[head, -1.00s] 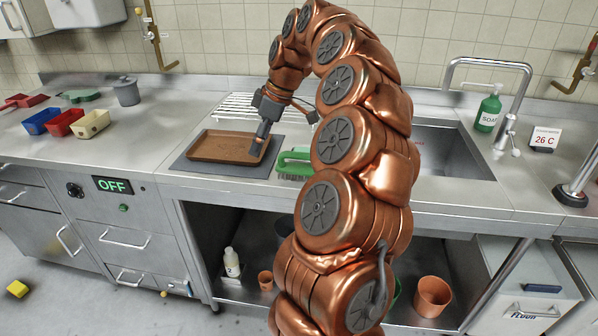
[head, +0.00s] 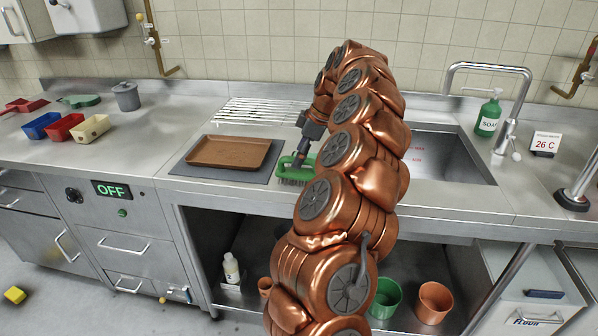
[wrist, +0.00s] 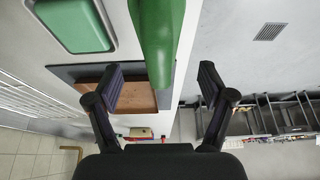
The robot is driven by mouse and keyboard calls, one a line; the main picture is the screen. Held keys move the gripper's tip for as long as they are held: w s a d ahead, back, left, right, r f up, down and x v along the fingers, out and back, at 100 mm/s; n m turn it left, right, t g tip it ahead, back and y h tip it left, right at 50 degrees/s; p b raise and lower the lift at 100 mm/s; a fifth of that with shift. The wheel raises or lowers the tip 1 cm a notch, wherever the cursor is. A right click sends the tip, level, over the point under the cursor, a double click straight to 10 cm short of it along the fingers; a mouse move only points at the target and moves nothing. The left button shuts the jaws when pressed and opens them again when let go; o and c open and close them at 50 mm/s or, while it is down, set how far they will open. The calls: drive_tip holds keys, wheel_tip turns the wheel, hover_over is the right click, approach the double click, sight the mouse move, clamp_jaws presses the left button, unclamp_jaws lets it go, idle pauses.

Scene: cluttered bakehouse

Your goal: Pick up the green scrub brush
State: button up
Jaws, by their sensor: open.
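The green scrub brush (head: 290,174) lies on the steel counter, just right of the dark mat, with its bristles down. My gripper (head: 299,160) points down at the brush from above in the head view, and my arm hides part of the brush's right side. In the wrist view, the green handle (wrist: 157,40) runs between the two spread fingers of my gripper (wrist: 160,74). The gripper is open, with a gap on both sides of the handle. Whether the fingertips reach down past the handle I cannot tell.
A brown tray (head: 205,151) lies on a dark mat (head: 190,171) left of the brush. A wire rack (head: 262,112) lies behind. The sink (head: 455,160) is to the right. A green block-like thing with a pale rim (wrist: 72,22) shows in the wrist view.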

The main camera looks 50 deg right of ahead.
sight(296, 172)
drive_tip(key=shift+p+x, duration=0.6)
drive_tip(key=shift+x, duration=1.8)
drive_tip(key=shift+s+d+f, duration=0.1)
drive_tip(key=shift+s+d, duration=0.1)
drive_tip(key=c, duration=1.3)
